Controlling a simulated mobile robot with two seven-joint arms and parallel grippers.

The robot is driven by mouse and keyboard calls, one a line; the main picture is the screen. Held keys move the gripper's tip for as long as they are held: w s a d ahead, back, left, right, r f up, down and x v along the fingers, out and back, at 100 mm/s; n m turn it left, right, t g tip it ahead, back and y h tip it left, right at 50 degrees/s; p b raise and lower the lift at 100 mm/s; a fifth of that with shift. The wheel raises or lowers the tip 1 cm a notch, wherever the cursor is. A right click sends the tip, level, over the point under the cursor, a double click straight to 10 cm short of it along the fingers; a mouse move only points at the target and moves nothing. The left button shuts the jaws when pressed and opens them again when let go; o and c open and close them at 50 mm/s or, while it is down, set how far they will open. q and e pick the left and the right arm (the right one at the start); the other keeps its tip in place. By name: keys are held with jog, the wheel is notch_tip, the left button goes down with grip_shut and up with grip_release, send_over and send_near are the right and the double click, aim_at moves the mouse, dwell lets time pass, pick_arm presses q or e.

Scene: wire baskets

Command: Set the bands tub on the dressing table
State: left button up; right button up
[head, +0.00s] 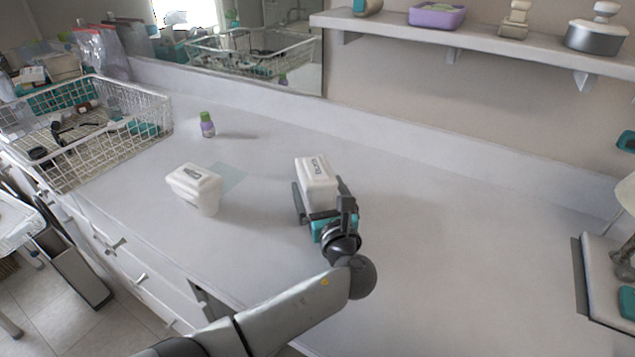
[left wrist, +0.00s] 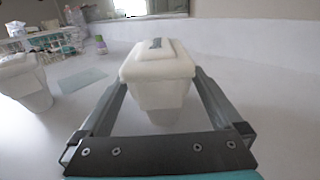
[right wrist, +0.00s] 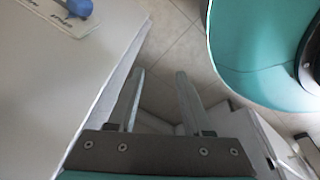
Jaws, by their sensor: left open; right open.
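A white lidded tub (head: 316,172) with dark lettering stands upright on the pale dressing table (head: 430,230); I cannot read its label surely. My left gripper (head: 318,190) is open, with one finger on each side of this tub. In the left wrist view the tub (left wrist: 158,68) stands between the fingers; contact cannot be told. A second white lidded tub (head: 195,187), also lettered, stands to the left, and shows at the left edge of the left wrist view (left wrist: 25,80). My right gripper (right wrist: 160,76) is open and empty, above the floor beside a counter edge.
A pale teal square (head: 230,176) lies flat beside the second tub. A small purple bottle with a green cap (head: 207,126) stands behind. A wire basket (head: 95,150) is at the far left. A shelf (head: 450,38) hangs above. The table's middle right is clear.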

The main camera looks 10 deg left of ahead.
pick_arm(q)
jog(key=shift+p+v, duration=1.55)
jog(key=shift+v, duration=1.15)
pick_arm(e)
jog(key=shift+w+v, duration=0.15)
jog(key=shift+v, duration=0.65)
jog(key=shift+w+v, duration=0.2)
jog(key=shift+v, duration=0.6)
jog(key=shift+r, duration=0.1)
pick_arm(q)
jog(key=shift+s, duration=0.15)
pick_arm(e)
jog(key=shift+s+d, duration=0.1)
jog(key=shift+s, duration=0.05)
